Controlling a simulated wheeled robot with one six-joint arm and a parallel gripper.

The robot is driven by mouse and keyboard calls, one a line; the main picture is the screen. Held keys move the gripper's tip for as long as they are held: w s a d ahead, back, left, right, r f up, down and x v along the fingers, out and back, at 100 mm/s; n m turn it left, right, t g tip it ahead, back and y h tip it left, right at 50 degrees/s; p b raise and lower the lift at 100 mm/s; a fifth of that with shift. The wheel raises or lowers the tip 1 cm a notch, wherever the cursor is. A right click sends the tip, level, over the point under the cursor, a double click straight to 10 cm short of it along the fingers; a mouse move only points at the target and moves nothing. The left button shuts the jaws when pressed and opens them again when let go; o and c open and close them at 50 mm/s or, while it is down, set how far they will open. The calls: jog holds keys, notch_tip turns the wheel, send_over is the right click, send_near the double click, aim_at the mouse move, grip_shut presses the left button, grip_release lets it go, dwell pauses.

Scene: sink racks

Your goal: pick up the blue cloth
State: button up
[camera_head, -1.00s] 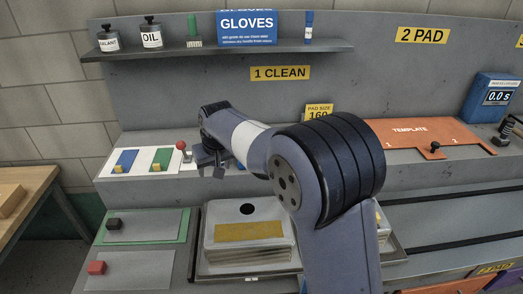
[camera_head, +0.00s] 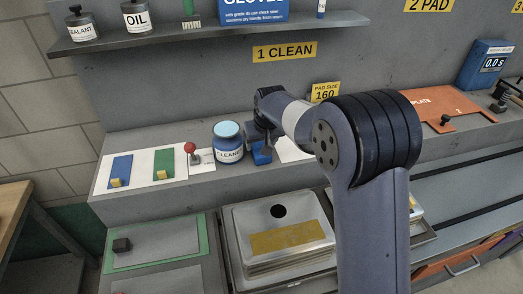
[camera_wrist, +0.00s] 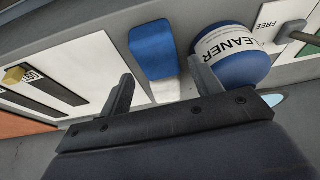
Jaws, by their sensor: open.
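The blue cloth (camera_wrist: 152,50) is a small folded-looking strip with a white part at its near end. It lies on the ledge beside the blue CLEANER jar (camera_wrist: 232,52). My gripper (camera_wrist: 163,86) is open, with one finger on each side of the cloth's white end in the wrist view. I cannot tell whether the fingers touch it. The right finger is close to the jar. In the head view, the cloth (camera_head: 262,154) shows just below my gripper (camera_head: 258,140), right of the jar (camera_head: 229,145), and is partly hidden by it.
A red-knobbed lever (camera_head: 191,150) and a white board (camera_head: 141,171) with blue and green strips lie left of the jar. A metal tray stack (camera_head: 285,220) stands below the ledge. A shelf (camera_head: 210,30) hangs above. An orange template (camera_head: 455,115) lies at the right.

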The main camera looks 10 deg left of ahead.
aim_at(260, 148)
jog(key=shift+p+x, duration=1.15)
jog(key=shift+x, duration=1.7)
jog(key=shift+w+d, duration=0.15)
jog(key=shift+c, duration=0.4)
jog(key=c, duration=0.7)
